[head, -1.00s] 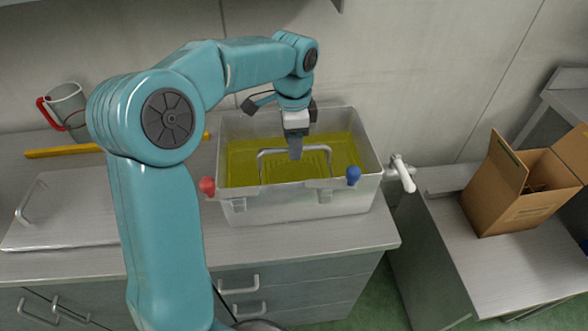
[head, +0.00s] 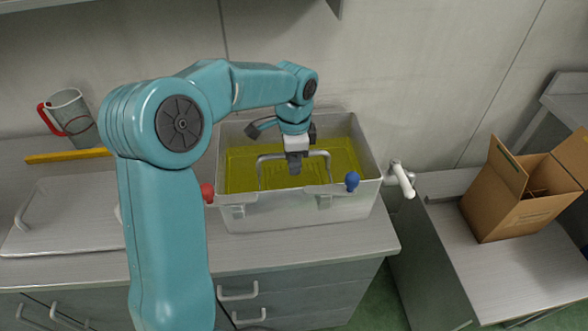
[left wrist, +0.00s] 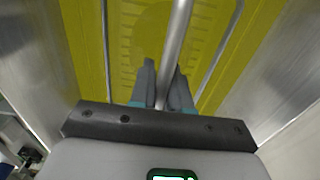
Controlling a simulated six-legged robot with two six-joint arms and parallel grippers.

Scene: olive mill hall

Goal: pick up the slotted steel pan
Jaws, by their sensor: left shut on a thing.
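The slotted steel pan (left wrist: 130,62) lies in yellow oil inside a grey metal tank (head: 300,211). Its bent bar handle (head: 262,172) rises above the oil and runs up the middle of the left wrist view (left wrist: 178,35). My left gripper (head: 294,165) reaches down into the tank and is shut on the middle of the handle. In the left wrist view its fingers (left wrist: 162,88) sit on either side of the bar. The pan's slots show dimly through the oil. My right gripper is not in view.
A red knob (head: 207,192) and a blue knob (head: 352,181) stand at the tank's front rim. A white tap (head: 402,179) is at its right. A flat grey lid (head: 70,218), yellow bar (head: 68,155) and red-handled mug (head: 70,115) are left. An open cardboard box (head: 520,200) is right.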

